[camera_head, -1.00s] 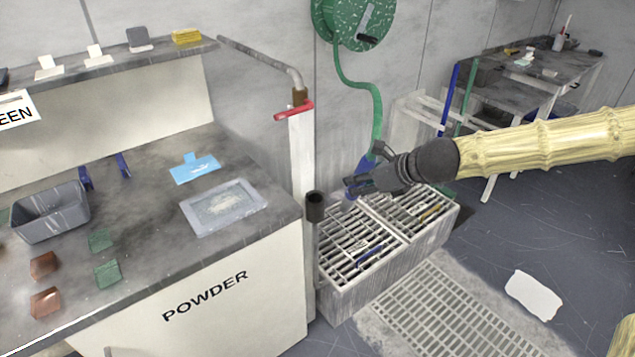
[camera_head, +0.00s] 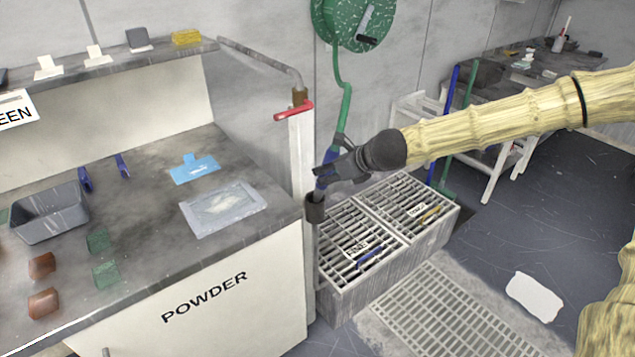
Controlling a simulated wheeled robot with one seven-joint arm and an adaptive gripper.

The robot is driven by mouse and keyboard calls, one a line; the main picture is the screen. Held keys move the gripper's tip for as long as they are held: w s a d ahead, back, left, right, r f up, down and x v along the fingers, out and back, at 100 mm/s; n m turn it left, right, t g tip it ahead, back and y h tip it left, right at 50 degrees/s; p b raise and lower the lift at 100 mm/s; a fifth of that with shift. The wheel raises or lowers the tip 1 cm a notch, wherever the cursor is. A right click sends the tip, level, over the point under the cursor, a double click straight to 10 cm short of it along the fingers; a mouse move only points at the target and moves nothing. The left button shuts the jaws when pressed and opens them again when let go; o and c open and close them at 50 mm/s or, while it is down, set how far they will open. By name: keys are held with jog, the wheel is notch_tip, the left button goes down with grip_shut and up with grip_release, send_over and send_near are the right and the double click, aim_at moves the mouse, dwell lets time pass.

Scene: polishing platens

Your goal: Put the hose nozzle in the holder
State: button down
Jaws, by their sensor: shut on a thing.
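The blue hose nozzle (camera_head: 327,173) is at the lower end of the green hose (camera_head: 344,110), which hangs from the green reel (camera_head: 354,22) on the wall. My gripper (camera_head: 325,174) is shut on the nozzle, coming in from the right. The holder, a dark cup (camera_head: 316,211) on a post, stands at the right edge of the powder bench. The nozzle is right above the holder's mouth, roughly upright. Its lower tip meets the cup's rim in the picture; I cannot tell whether it is inside.
A white pipe with a red valve handle (camera_head: 294,109) rises just left of my gripper. The powder bench (camera_head: 285,225) is at left. Grated bins (camera_head: 405,230) with brushes on top stand below my arm. A floor grate (camera_head: 450,310) lies in front.

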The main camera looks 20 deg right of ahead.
aim_at(324, 188)
jog(key=shift+w+a+f, duration=0.15)
jog(key=shift+w+f, duration=0.1)
jog(key=shift+f, duration=0.7)
jog(key=shift+w+a+f, duration=0.1)
jog(key=shift+w+f, duration=0.1)
jog(key=shift+f, duration=0.7)
jog(key=shift+w+r, duration=0.15)
jog(key=shift+r, duration=0.05)
jog(key=shift+a, duration=0.15)
jog(key=shift+p, duration=0.4)
